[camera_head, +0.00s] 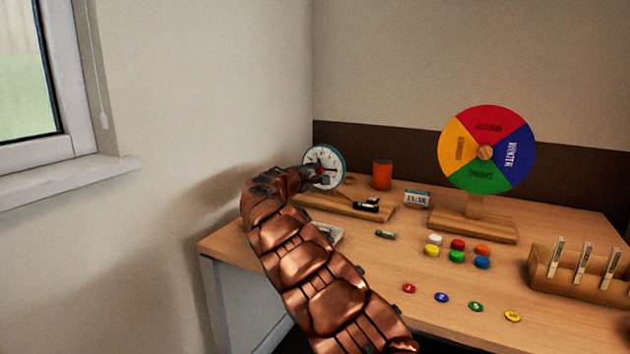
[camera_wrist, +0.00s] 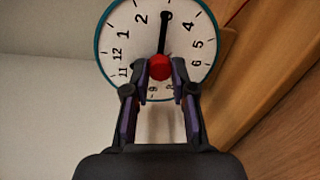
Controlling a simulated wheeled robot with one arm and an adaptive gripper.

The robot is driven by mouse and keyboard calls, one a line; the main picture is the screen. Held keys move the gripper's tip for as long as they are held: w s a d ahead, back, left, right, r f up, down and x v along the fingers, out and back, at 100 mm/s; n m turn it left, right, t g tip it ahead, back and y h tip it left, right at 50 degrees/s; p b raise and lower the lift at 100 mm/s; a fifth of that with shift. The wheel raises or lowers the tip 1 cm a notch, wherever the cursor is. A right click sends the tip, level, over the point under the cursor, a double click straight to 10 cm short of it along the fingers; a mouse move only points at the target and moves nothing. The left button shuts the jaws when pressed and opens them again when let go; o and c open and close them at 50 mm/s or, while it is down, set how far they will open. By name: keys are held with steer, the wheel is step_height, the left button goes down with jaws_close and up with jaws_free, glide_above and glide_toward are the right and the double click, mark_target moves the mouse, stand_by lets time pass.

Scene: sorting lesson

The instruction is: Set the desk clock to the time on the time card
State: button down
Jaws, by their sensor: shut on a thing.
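The desk clock (camera_head: 330,156) stands on a wooden base (camera_head: 345,205) at the desk's left back; its white, blue-rimmed face (camera_wrist: 112,35) fills the top of the wrist view. A black hand (camera_wrist: 163,38) runs from a red knob (camera_wrist: 159,68) to where the 3 would be, between the 2 and the 4. My gripper (camera_wrist: 160,72) is shut on the red knob, a finger on each side. My gripper (camera_head: 318,177) covers part of the face in the head view; I cannot make out another hand. The time card (camera_head: 417,198) shows small digits, possibly 11:15.
An orange cup (camera_head: 382,175) stands right of the clock. A colored season wheel (camera_head: 487,150) is further right. Several colored caps (camera_head: 457,256) and number discs (camera_head: 441,297) lie in front, with a wooden clothespin rack (camera_head: 575,280) at right. A wall is close on the left.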

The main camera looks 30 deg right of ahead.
stand_by(0.6)
steer(key=c, duration=0.9)
jaws_free()
steer(key=shift+c, duration=0.2)
steer(key=v, duration=1.2)
